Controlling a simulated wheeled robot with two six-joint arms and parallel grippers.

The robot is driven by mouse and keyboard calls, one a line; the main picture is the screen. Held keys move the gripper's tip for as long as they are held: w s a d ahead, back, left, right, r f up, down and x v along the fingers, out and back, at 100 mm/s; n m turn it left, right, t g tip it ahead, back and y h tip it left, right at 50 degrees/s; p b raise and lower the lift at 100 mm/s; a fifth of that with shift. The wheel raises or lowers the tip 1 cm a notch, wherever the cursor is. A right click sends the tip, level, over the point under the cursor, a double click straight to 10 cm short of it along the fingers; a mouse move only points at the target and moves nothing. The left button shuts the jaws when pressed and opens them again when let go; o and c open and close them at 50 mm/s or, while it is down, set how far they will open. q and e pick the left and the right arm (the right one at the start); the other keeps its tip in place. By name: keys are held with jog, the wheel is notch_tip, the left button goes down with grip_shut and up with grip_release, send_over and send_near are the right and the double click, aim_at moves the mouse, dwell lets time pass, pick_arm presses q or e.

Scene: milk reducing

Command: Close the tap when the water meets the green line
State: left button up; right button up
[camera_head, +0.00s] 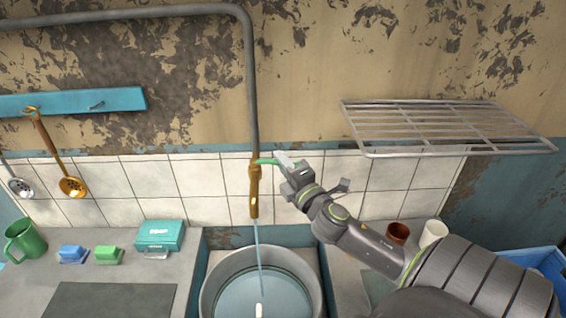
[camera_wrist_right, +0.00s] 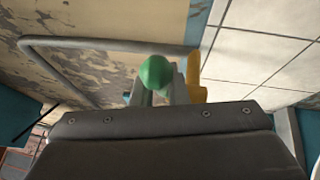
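The brass tap (camera_head: 254,190) hangs from a grey wall pipe, and a thin stream of water (camera_head: 259,250) runs from it. Its green handle (camera_head: 266,161) points right; the handle's rounded end (camera_wrist_right: 157,72) shows in the wrist view. My right gripper (camera_head: 284,162) is at the handle's right end; I cannot tell whether its fingers grip it. The stream falls into a large grey metal pot (camera_head: 212,290) with water (camera_head: 245,297) in it. I cannot make out a green line in the pot. My left gripper is not in view.
A wire rack (camera_head: 440,125) juts from the wall at right. A brown cup (camera_head: 398,232) and a white cup (camera_head: 433,232) stand below it. On the left counter are a green mug (camera_head: 25,240), sponges (camera_head: 107,255) and a teal box (camera_head: 160,235).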

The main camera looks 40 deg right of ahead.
jog(key=o, duration=0.4)
jog(key=shift+s+a+f+b, duration=0.1)
jog(key=shift+s+f+b, duration=0.15)
jog(key=shift+s, duration=0.2)
jog(key=b+v, duration=0.3)
jog(key=v, duration=1.3)
jog(key=shift+s+r, duration=0.15)
jog(key=shift+s, duration=0.1)
